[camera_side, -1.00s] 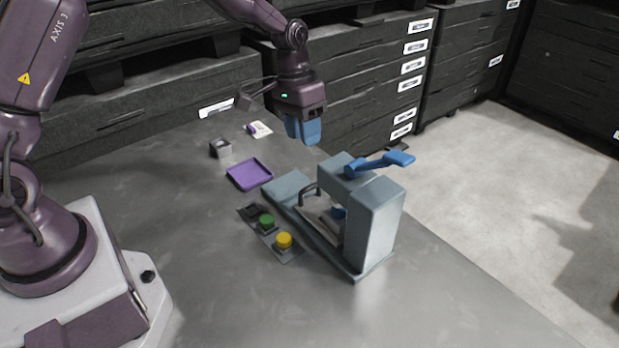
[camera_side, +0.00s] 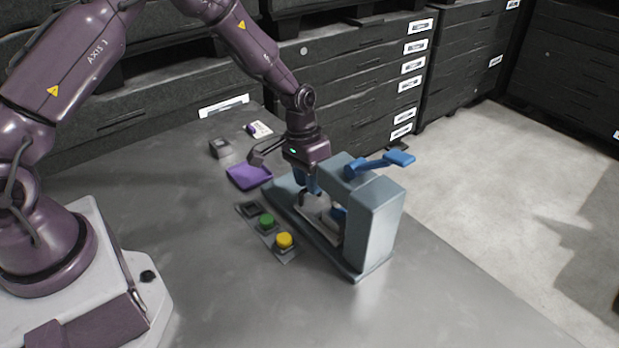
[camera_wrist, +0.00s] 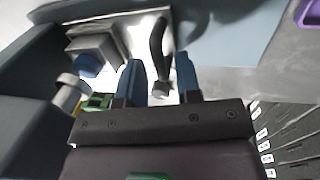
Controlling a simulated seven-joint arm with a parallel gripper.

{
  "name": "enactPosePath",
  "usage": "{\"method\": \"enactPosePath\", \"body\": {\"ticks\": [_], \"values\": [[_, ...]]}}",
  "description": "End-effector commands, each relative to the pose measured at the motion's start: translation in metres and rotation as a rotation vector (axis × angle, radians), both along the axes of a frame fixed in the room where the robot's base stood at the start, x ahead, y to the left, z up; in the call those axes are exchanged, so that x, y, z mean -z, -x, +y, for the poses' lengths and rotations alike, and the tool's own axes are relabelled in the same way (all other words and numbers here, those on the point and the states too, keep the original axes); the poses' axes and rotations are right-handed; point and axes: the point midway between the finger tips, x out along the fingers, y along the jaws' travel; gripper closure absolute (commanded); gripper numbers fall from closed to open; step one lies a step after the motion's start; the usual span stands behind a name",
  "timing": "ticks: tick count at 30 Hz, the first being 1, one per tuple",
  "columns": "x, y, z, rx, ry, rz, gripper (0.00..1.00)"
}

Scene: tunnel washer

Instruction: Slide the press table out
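The press table (camera_side: 322,222) is a bright metal plate on the grey-blue base of the press (camera_side: 375,225). Its dark arched handle (camera_wrist: 157,42) stands at the plate's end. My gripper (camera_wrist: 160,80) is low over the handle. Its two blue fingers are apart, and the handle shows between them in the wrist view, with no clear contact. In the side view my gripper (camera_side: 313,187) partly hides the handle. The plate also shows in the wrist view (camera_wrist: 140,40), beside a grey block with a blue part (camera_wrist: 92,60).
The press's blue lever (camera_side: 385,162) sticks out on top, close to my gripper. A button panel with a green button (camera_side: 267,222) and a yellow button (camera_side: 284,240) lies left of the press. A purple tray (camera_side: 248,177) and small grey box (camera_side: 220,148) are farther back. The front table is clear.

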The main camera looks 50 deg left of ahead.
Motion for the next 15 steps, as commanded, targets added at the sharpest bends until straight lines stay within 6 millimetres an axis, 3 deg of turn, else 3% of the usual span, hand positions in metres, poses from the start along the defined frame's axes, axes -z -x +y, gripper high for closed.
{"method": "enactPosePath", "body": {"ticks": [1, 4, 11, 15], "values": [[0.0, 0.0, 0.0, 0.0, 0.0, 0.0, 0.8], [0.0, 0.0, 0.0, 0.0, 0.0, 0.0, 1.0], [0.0, 0.0, 0.004, 0.0, 0.0, 0.0, 1.0], [0.0, -0.001, 0.031, -0.005, 0.0, 0.0, 1.0]]}}
